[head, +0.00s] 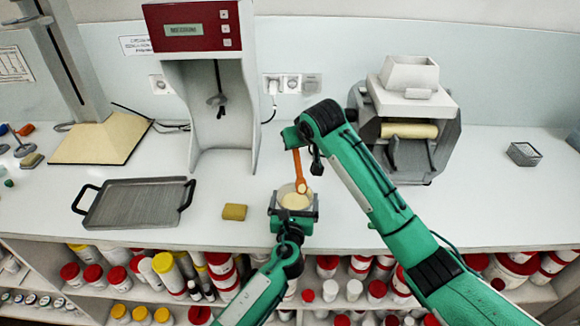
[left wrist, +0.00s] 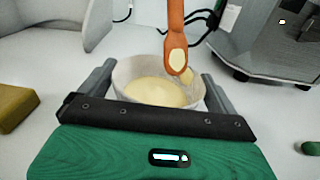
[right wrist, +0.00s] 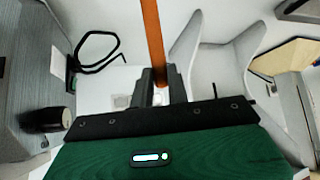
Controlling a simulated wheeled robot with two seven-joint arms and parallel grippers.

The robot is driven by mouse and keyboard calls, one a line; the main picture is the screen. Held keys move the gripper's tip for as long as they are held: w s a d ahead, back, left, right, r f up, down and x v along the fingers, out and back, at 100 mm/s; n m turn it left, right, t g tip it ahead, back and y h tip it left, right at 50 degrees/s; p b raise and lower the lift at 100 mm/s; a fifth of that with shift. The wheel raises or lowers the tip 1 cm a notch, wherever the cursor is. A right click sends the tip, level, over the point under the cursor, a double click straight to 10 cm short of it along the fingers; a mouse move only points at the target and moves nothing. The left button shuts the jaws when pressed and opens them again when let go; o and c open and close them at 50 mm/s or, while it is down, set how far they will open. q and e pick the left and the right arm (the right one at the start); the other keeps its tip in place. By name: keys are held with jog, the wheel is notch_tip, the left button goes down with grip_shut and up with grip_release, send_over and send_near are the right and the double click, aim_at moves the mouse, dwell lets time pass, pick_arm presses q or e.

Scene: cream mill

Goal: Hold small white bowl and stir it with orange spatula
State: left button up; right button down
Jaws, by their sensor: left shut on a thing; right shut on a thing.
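The small white bowl (head: 284,192) with pale yellow cream in it stands upright near the front of the counter. My left gripper (head: 293,212) is shut on it, with a finger on each side, as the left wrist view (left wrist: 118,76) also shows. My right gripper (head: 293,136) is above the bowl and shut on the handle of the orange spatula (head: 298,165). The spatula points down, its cream-coloured end over the bowl near the far rim in the left wrist view (left wrist: 175,30). I cannot tell whether it touches the cream. In the right wrist view the handle (right wrist: 153,35) rises between the fingers.
A yellow sponge-like block (head: 234,212) and a grey tray (head: 135,203) with black handles lie left of the bowl. A grey machine with a red panel (head: 193,28) stands behind, and a roller mill (head: 408,120) behind right. The right counter is mostly clear.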

aim_at(297, 155)
jog(key=shift+r, duration=2.35)
